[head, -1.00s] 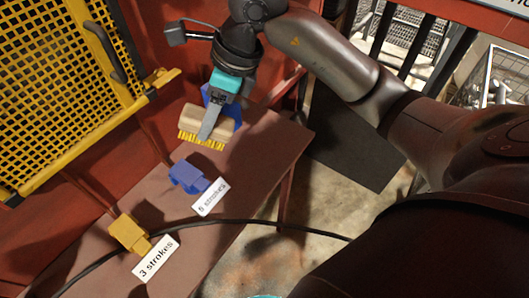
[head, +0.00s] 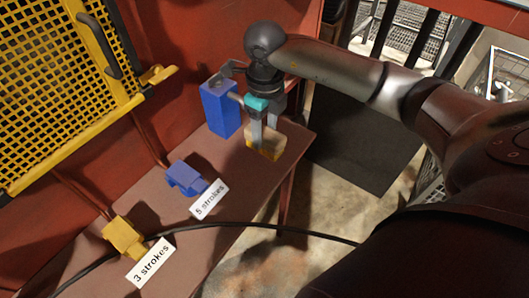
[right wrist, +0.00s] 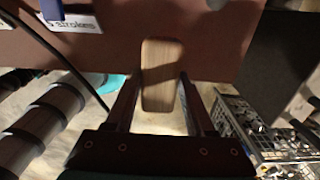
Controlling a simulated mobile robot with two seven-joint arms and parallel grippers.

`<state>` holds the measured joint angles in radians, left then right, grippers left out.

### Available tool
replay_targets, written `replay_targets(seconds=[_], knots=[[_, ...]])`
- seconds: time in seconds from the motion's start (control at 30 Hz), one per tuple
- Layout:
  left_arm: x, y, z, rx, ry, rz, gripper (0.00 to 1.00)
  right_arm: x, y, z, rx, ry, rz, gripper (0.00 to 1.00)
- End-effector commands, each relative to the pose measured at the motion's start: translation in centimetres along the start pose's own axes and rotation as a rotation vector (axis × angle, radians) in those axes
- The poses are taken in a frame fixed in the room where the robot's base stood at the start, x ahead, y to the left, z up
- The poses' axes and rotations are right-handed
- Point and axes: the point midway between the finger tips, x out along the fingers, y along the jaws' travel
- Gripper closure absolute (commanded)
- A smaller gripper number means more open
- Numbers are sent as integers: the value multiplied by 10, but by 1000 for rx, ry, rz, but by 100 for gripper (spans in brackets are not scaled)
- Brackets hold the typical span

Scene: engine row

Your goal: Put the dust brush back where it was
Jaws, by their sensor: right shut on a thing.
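The dust brush (head: 266,147), a wooden block with yellow bristles, is at the far right end of the brown bench (head: 237,170), bristles down. It is on or just above the top; I cannot tell whether it touches. My right gripper (head: 263,137) is shut on the brush from above. In the right wrist view the brush's plain wooden back (right wrist: 161,72) shows between the two fingers. My left gripper is not in view.
A tall blue box (head: 219,110) stands just left of the brush. A small blue block (head: 186,178) with a "5 strokes" label and a yellow block (head: 124,236) with a "3 strokes" label lie nearer. A black cable (head: 230,225) crosses the bench. Wire crates (right wrist: 250,130) stand on the floor beyond.

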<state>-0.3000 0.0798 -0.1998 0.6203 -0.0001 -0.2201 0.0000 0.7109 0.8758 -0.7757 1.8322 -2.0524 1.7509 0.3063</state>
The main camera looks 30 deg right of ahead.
Motion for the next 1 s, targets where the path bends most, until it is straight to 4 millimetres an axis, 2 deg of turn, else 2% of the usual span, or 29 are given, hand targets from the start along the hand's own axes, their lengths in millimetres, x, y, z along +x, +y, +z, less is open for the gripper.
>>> replay_targets(seconds=[0.03,0.1,0.33,0.57,0.77,0.8,1.0], knots=[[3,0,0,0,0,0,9,12,1,0,0,3,2,90],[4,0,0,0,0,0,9,22,1,0,0,0,2,90],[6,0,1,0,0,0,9,37,0,0,-1,-1,1,90],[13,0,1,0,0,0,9,71,1,0,0,0,3,90],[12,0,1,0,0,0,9,73,0,0,-1,-2,0,90],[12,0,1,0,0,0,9,73,0,0,-1,-1,1,44],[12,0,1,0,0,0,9,73,0,0,-1,-1,1,22]])
